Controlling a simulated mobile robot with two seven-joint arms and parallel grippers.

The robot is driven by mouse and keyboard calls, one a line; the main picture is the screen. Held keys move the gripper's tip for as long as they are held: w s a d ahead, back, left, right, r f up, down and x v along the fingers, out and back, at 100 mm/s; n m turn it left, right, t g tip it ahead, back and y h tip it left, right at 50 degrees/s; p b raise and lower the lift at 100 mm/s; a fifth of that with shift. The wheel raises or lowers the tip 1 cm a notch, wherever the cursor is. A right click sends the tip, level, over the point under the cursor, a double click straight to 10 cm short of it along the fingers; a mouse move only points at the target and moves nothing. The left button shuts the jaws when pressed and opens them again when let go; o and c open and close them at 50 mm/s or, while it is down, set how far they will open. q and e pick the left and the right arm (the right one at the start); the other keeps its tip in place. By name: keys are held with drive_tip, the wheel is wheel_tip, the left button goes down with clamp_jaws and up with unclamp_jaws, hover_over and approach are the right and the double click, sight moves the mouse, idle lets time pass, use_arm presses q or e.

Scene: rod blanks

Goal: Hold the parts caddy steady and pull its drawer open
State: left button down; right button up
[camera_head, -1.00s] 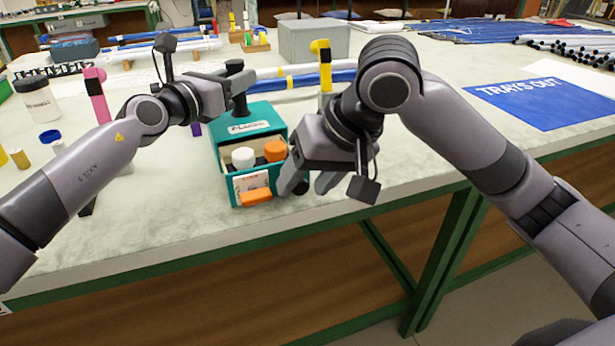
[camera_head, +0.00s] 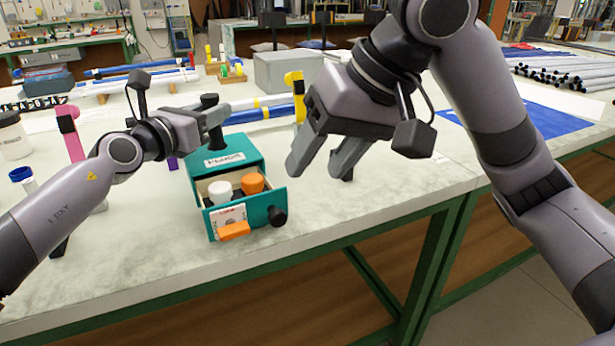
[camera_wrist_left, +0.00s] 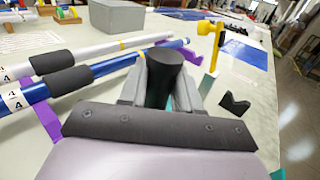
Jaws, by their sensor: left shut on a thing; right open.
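The teal parts caddy (camera_head: 227,156) stands on the table in the head view. Its drawer (camera_head: 248,214) is out towards the front edge, with white-capped and orange-capped containers, a white card and an orange piece in or on it. A black knob (camera_head: 277,217) is on the drawer front. My left gripper (camera_head: 209,118) is shut on the caddy's black top post (camera_head: 210,102); the left wrist view shows the post (camera_wrist_left: 165,80) between the fingers. My right gripper (camera_head: 318,168) is open and empty, above the table to the right of the caddy, apart from the knob.
A grey box (camera_head: 288,70) and blue and white rods (camera_head: 262,113) lie behind the caddy. A pink clamp-like stand (camera_head: 70,135) is at left and a yellow one (camera_head: 297,92) behind my right gripper. The table front right of the drawer is clear.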

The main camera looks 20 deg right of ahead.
use_arm(q)
drive_tip(key=shift+f, duration=0.2)
drive_tip(key=c, duration=0.7)
unclamp_jaws()
drive_tip(key=shift+r, duration=0.15)
drive_tip(key=shift+a, duration=0.1)
